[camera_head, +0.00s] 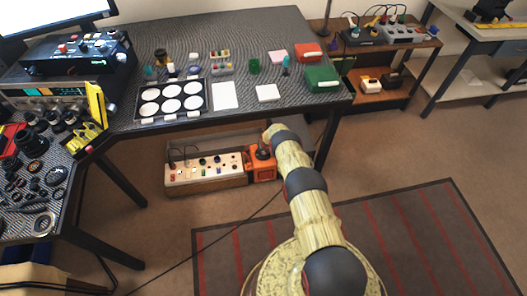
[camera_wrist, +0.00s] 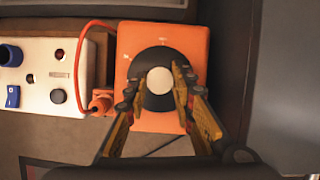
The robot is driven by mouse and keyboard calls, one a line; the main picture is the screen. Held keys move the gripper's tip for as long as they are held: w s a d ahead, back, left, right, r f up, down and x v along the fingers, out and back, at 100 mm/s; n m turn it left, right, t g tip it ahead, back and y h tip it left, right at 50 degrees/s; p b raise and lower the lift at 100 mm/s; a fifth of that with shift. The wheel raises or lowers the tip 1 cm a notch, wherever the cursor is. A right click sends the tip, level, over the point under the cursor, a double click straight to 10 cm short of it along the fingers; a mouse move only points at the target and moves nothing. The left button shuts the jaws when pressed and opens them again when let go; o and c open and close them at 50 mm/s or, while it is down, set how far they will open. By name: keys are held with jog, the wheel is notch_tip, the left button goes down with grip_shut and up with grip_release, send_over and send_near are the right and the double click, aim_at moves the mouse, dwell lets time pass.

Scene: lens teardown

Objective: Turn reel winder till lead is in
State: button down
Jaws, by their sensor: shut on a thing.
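The reel winder is an orange box (camera_wrist: 132,50) with a round black dial (camera_wrist: 158,54) and a cream centre knob (camera_wrist: 160,81) on its face. In the wrist view my gripper (camera_wrist: 157,86) has one finger on each side of the dial, shut on it. An orange lead (camera_wrist: 78,60) loops out from the box's upper left, and its orange plug end (camera_wrist: 102,102) lies at the box's left edge. In the head view the orange box (camera_head: 262,172) stands low under the table, its dial partly hidden by my arm and gripper.
A white panel with knobs and switches (camera_head: 205,174) stands left of the box; it also shows in the wrist view (camera_wrist: 40,78). The dark table (camera_head: 220,124) overhangs behind, with a table leg (camera_head: 328,145) to the right. A thin black cable (camera_head: 215,235) crosses the floor.

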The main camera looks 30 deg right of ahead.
aim_at(265, 158)
dwell(0.4)
jog(key=c, duration=1.5)
grip_release()
jog(key=shift+s+r, duration=0.15)
jog(key=shift+r, duration=0.4)
jog(key=v, duration=0.6)
jog(key=shift+s, duration=0.2)
jog(key=shift+r, duration=0.15)
